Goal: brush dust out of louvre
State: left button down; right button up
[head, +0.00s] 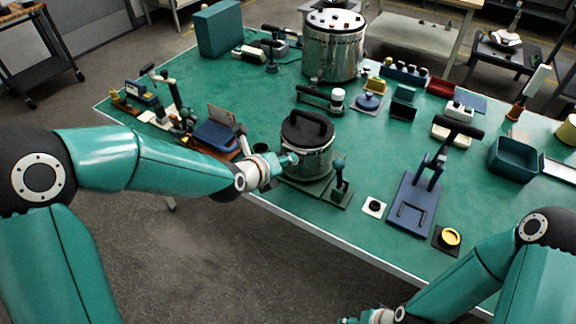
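I cannot pick out a louvre or dust with certainty. A tall tool with a pale upper part and an orange-brown lower part (525,93) stands at the right back of the table; whether it is a brush I cannot tell. My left gripper (284,161) is at the left side of a steel pot with a black handled lid (306,150), close to or touching it; its fingers are too small to read. My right gripper (362,320) is low at the bottom edge, partly cut off, in front of the table and away from the objects.
The green table (300,85) carries a large steel drum (333,48), a blue stand with a black lever (414,203), a teal bin (513,158), a yellow round piece (450,237) and a blue case (216,136).

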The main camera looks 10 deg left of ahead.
pick_arm(q)
jog(key=a+b, duration=0.1)
jog(key=w+a+b, duration=0.1)
jog(key=a, duration=0.1)
jog(key=shift+w+a, duration=0.1)
dwell(0.3)
jog(key=s+a+b, duration=0.2)
jog(key=s+b, duration=0.1)
jog(key=s, duration=0.2)
jog(key=shift+s, duration=0.4)
